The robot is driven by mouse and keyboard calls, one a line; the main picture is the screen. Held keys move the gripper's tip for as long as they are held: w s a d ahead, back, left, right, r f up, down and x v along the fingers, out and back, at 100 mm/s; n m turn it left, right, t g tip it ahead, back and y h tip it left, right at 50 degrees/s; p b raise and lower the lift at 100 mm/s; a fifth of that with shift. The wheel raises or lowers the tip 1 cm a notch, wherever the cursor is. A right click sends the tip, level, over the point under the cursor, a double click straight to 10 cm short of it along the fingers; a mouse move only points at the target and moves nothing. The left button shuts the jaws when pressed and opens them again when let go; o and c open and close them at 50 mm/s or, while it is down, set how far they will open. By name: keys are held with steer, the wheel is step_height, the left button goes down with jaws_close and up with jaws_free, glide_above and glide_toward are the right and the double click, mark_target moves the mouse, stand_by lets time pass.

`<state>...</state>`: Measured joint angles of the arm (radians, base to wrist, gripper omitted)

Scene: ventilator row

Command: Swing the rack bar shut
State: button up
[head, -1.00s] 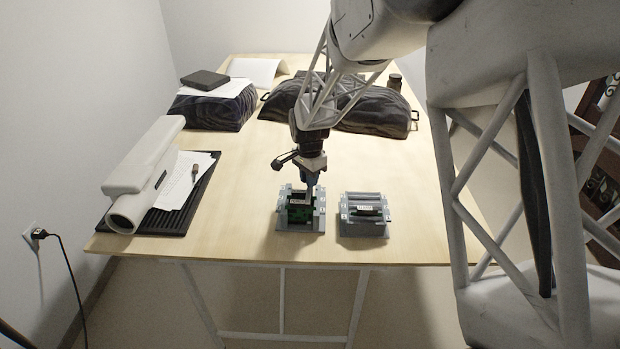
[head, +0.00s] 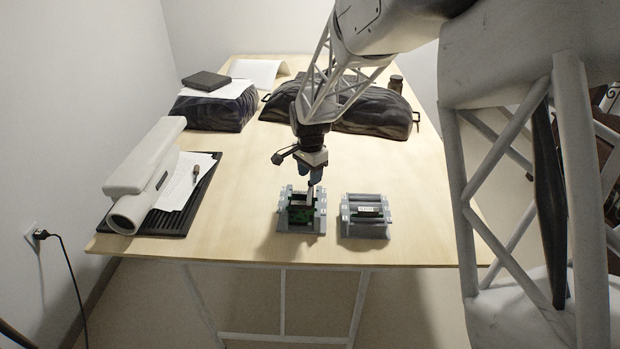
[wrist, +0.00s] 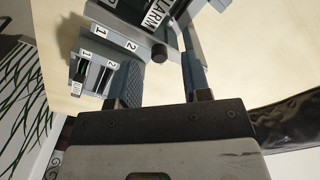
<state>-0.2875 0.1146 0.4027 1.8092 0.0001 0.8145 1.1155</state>
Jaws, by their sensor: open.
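Two small grey racks stand near the table's front edge. The left rack (head: 287,222) holds a green board, and the right rack (head: 364,231) has dark slots and a white label. My gripper (head: 314,185) is open and points down at the back right of the left rack. In the wrist view, a grey bar (wrist: 117,37) labelled 1 and 2 runs across the near rack, with a dark round knob (wrist: 159,53) by its end. The knob shows between my two fingers; contact is unclear. An ALARM label lies behind. I cannot tell the bar's swing angle.
A white cylindrical device (head: 147,172) and papers (head: 189,180) sit on a black mat at the left. Dark covered shapes (head: 372,110) lie at the back. The table (head: 245,165) is bare between these and the racks.

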steer(key=shift+r, duration=2.9)
steer(key=shift+s+d+r, duration=0.2)
steer(key=shift+d+r, duration=0.05)
steer(key=s+d+r+n, duration=0.2)
steer(key=s+d+r, duration=0.6)
steer(key=s, duration=0.1)
steer(key=s+d+r+n+t, duration=0.1)
steer(key=s+d, duration=0.3)
steer(key=s, duration=0.6)
steer(key=s+d+r+n, duration=0.1)
steer(key=s+d+n, duration=0.2)
steer(key=s, duration=0.8)
steer(key=s+d+r+n+t, duration=0.1)
steer(key=s+d+n, duration=0.2)
steer(key=s, duration=0.7)
steer(key=shift+s+d+r+t, duration=0.3)
steer(key=shift+s+d+r, duration=0.05)
steer(key=shift+d, duration=1.05)
